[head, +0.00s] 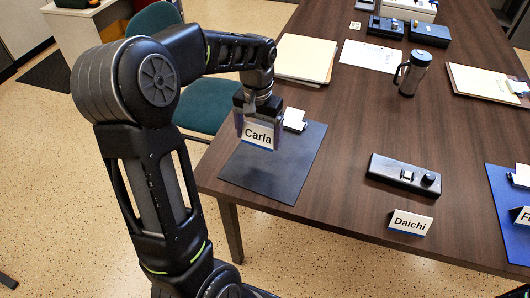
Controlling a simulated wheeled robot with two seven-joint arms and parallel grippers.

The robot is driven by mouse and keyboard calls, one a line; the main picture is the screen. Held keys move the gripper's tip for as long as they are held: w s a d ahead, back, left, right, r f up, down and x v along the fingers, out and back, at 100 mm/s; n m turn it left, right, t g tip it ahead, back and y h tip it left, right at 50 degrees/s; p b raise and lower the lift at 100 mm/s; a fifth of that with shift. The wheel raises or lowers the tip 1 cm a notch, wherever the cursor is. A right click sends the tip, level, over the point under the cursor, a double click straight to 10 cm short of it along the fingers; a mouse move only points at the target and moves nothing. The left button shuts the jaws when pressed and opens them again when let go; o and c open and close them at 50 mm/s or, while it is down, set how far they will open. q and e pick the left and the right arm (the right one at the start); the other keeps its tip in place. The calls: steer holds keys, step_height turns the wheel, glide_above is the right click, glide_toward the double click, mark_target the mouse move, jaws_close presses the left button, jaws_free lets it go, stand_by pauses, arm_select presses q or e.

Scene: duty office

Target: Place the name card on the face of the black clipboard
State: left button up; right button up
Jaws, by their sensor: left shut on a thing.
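My left gripper (258,124) points down and is shut on a white name card (258,137) with a blue lower edge that reads "Carla". The card is upright, its lettering facing me. The black clipboard (270,177) lies flat at the table's near left corner, with a pale clip (294,117) at its far end. Gripper and card show in front of the clipboard's upper part. Whether the card's lower edge touches the face, I cannot tell.
A "Daichi" name card (410,223) and a black device (404,174) stand to the right. A blue clipboard (502,212) bears another card at the right edge. A dark mug (412,74), folders (304,57) and paper (370,56) are farther back. A green chair (207,105) stands left of the table.

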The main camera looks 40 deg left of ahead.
mark_target(259, 144)
arm_select(q)
steer(key=shift+f, duration=1.85)
steer(key=shift+f, duration=1.85)
steer(key=shift+f, duration=0.1)
steer(key=shift+f, duration=0.15)
steer(key=o, duration=1.1)
steer(key=shift+o, duration=0.2)
step_height(259, 144, up, 12)
steer(key=shift+r, duration=0.25)
